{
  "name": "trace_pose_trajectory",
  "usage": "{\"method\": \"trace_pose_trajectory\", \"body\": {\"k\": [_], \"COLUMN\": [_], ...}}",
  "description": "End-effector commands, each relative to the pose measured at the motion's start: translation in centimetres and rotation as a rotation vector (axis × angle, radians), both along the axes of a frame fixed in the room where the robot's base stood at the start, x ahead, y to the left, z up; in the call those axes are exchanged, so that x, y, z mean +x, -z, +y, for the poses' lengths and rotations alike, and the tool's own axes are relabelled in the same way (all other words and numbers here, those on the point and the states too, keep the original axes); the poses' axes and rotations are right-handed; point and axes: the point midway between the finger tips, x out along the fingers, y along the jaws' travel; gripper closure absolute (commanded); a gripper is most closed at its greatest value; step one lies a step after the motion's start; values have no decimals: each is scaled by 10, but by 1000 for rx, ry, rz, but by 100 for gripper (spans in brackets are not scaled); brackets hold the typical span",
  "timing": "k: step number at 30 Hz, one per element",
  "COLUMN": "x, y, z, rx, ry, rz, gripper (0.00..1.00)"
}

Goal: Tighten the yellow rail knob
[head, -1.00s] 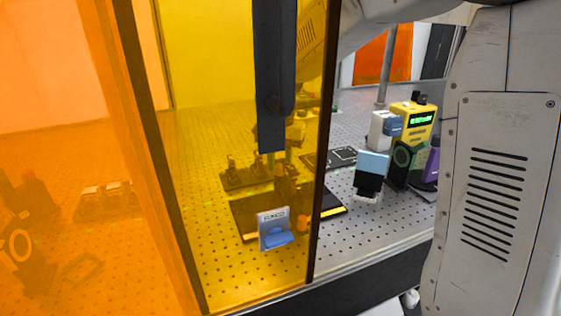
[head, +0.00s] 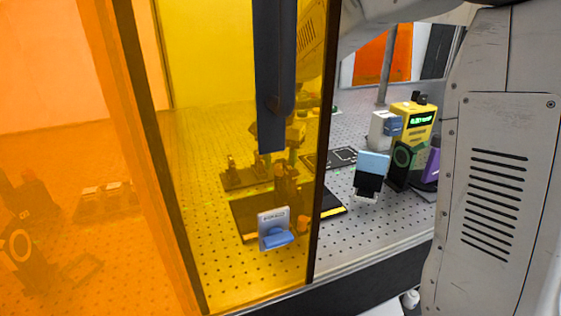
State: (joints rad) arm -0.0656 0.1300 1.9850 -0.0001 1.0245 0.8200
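My arm passes behind the yellow see-through panel (head: 215,75). Its end, my gripper (head: 291,150), is a dim shape behind that panel, partly covered by the dark upright bar (head: 270,80). I cannot make out its fingers or whether they hold anything. Below it, dark fixtures stand on a dark base plate (head: 243,217) on the perforated table. I cannot pick out the yellow rail knob, as everything behind the panel is tinted yellow.
A small plate with a blue knob (head: 277,238) shows at the panel's lower part. An orange panel (head: 90,200) covers the left. At right, a yellow instrument (head: 412,118) with a green display stands near a light-blue and black device (head: 371,176). The perforated table (head: 385,225) has free room in front.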

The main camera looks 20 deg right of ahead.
Motion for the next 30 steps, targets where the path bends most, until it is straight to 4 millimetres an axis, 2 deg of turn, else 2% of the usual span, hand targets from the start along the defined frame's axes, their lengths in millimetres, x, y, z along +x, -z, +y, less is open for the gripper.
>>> {"method": "trace_pose_trajectory", "body": {"k": [5, 8, 15, 21, 30], "x": [0, 0, 1, 0, 0], "y": [-1, -9, -50, -73, -78], "z": [0, 0, 0, 0, 0], "rx": [0, 0, 0, 0, 0], "ry": [0, 0, 0, 0, 0], "rz": [0, 0, -3, -1, 1], "gripper": [52, 52, 52, 52, 52]}}
